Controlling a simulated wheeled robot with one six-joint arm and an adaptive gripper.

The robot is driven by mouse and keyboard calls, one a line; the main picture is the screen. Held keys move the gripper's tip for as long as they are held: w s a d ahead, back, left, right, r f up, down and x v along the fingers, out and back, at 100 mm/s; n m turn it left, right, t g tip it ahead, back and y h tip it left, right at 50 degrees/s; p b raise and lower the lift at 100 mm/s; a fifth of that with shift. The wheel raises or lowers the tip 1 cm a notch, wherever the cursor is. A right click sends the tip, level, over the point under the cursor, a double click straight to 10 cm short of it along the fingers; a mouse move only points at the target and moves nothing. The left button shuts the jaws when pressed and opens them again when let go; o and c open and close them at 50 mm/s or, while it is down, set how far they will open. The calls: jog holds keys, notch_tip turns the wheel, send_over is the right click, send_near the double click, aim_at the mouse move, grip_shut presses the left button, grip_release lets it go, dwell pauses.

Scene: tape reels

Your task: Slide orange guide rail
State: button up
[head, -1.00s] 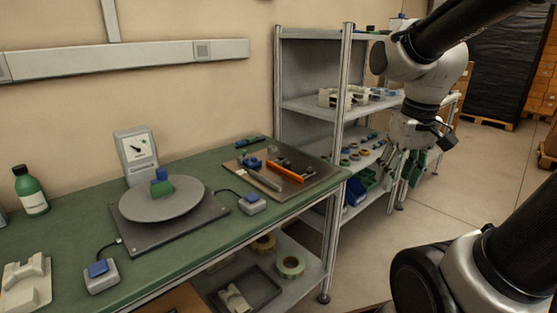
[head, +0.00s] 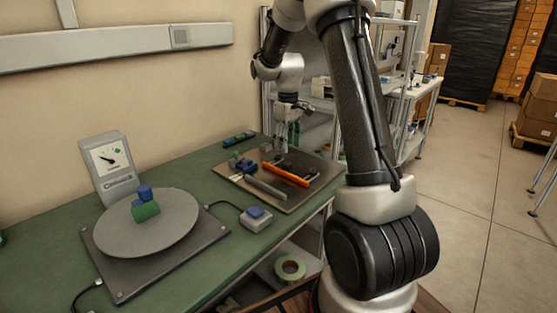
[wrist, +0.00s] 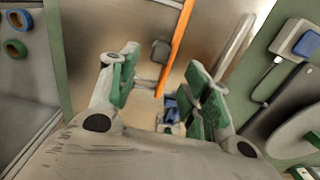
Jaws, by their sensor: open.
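The orange guide rail (head: 286,175) lies on a dark plate (head: 306,192) on the green bench. A grey rail (head: 265,187) lies roughly parallel to it, on its near-left side. My gripper (head: 286,143) is at the far side of the plate, behind the orange rail. In the wrist view my gripper (wrist: 163,68) is open with green-padded fingers. There the orange rail (wrist: 179,40) runs down between the fingers, nearer the right one, and its lower part lies near the right finger. The grey rail (wrist: 235,45) is to the right. I cannot tell the gripper's height above the plate.
A blue part (head: 243,165) sits on the plate's left. A turntable (head: 170,225) with green and blue blocks, a dial meter (head: 107,165) and a blue-topped switch box (head: 256,219) stand on the bench. A shelf rack (head: 400,110) stands behind my arm.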

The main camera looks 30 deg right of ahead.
aim_at(287, 163)
notch_tip(287, 163, down, 8)
jog(key=shift+r, duration=0.15)
dwell(0.3)
